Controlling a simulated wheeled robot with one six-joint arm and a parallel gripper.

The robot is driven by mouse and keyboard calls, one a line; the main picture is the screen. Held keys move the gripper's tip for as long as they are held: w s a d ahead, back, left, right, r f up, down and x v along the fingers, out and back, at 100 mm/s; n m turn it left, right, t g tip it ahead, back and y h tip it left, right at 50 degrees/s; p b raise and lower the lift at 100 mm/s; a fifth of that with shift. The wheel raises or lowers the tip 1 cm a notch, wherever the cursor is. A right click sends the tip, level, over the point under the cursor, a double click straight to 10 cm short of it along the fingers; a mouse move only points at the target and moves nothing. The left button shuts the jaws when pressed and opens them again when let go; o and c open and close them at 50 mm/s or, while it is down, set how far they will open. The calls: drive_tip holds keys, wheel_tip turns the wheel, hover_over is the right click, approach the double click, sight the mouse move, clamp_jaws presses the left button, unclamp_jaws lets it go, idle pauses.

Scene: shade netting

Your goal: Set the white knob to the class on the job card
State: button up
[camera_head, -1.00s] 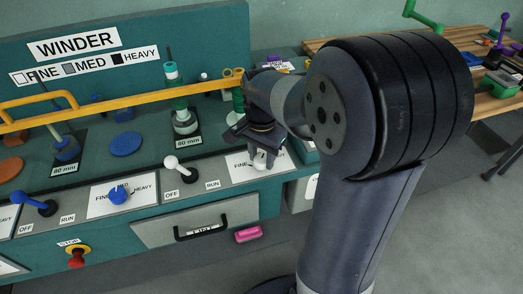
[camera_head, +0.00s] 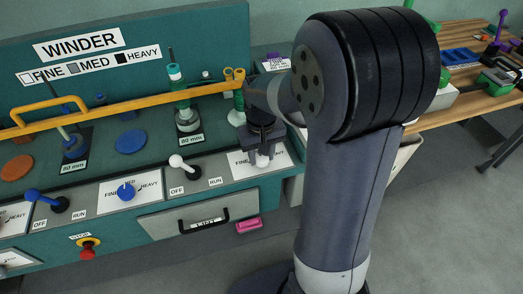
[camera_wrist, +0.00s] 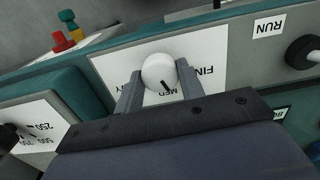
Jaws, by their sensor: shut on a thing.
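The white knob (camera_wrist: 159,70) sits on a white dial plate (camera_wrist: 208,46) at the right end of the winder's front panel. In the wrist view its black pointer mark points at MED, with FINE to the right. My gripper (camera_wrist: 158,86) is shut on the knob, one finger on each side. In the head view my gripper (camera_head: 262,152) reaches down onto the knob (camera_head: 262,161), partly covering it and the dial lettering. A small white card (camera_head: 276,64) stands behind my arm; its writing is too small to read and I cannot tell whether it is the job card.
A white-knobbed OFF/RUN lever (camera_head: 183,164) stands left of the dial. A blue knob (camera_head: 126,191) has its own dial further left. A yellow bar (camera_head: 130,98) crosses above the panel. A drawer (camera_head: 195,215) and a pink block (camera_head: 248,225) are below.

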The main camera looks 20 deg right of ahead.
drive_tip(key=n+p, duration=0.1)
drive_tip(key=n, duration=0.3)
drive_tip(key=shift+n+p, duration=0.4)
drive_tip(key=shift+n, duration=1.7)
drive_tip(key=o, duration=1)
wheel_tip(320, 180, up, 11)
drive_tip(key=p, duration=0.1)
